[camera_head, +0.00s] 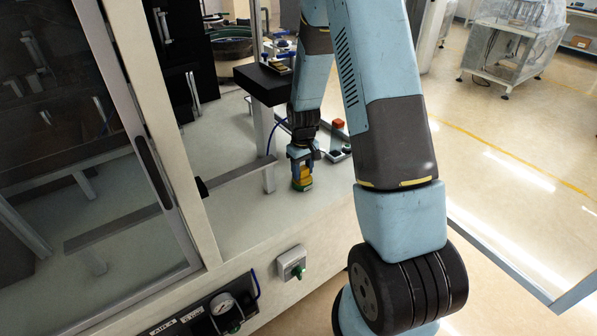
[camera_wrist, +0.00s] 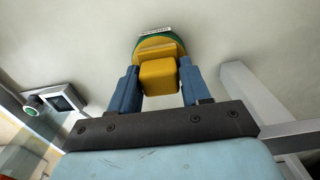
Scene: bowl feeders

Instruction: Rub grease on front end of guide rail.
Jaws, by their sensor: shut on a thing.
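My gripper (camera_head: 301,163) is shut on a yellow block with a rounded yellow and green base (camera_head: 302,185), which looks like the grease applicator. In the wrist view, my gripper's blue fingers (camera_wrist: 158,78) grip the applicator's yellow block (camera_wrist: 159,75) from both sides. The applicator is upright at or just above the pale worktop; I cannot tell whether it touches. A long grey rail (camera_head: 225,182), likely the guide rail, runs left from a post. Its right end is just left of my gripper, apart from the applicator. No grease can be made out.
The pale worktop (camera_head: 235,220) is clear in front of the rail. A black block (camera_head: 264,83) stands on a post behind it. A red button (camera_head: 338,124) and small control parts are right of my gripper. A glass-panelled door (camera_head: 70,120) closes the left side.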

